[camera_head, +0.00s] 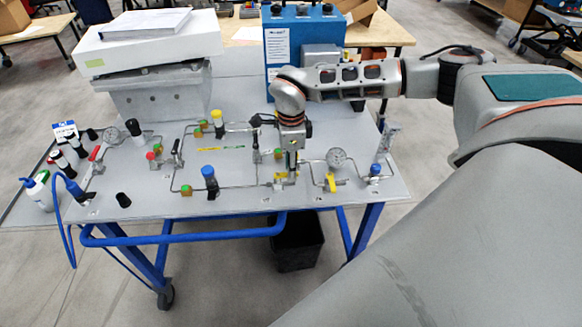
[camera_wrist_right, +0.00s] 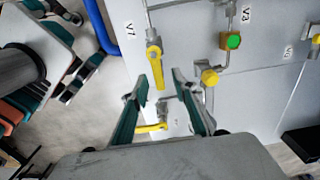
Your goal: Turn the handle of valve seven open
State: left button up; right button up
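The valve seven handle (camera_wrist_right: 155,68) is a yellow lever beside the V7 label (camera_wrist_right: 129,27) in the right wrist view. It runs roughly in line with the pipe above it. In the head view its yellow handle (camera_head: 279,178) shows just left of my right gripper (camera_head: 291,176), near the board's front edge. In the wrist view my right gripper (camera_wrist_right: 160,84) is open, with a clear gap between its fingers. The handle's free end appears at the gap near the fingertips; I cannot tell whether they touch. My left gripper is not in view.
Another yellow handle (camera_head: 331,182) and a round gauge (camera_head: 336,158) stand to the right. A blue-topped fitting (camera_head: 210,180) stands to the left.

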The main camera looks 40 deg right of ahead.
notch_tip(320, 180, up, 12)
dwell(0.6)
dwell(0.5)
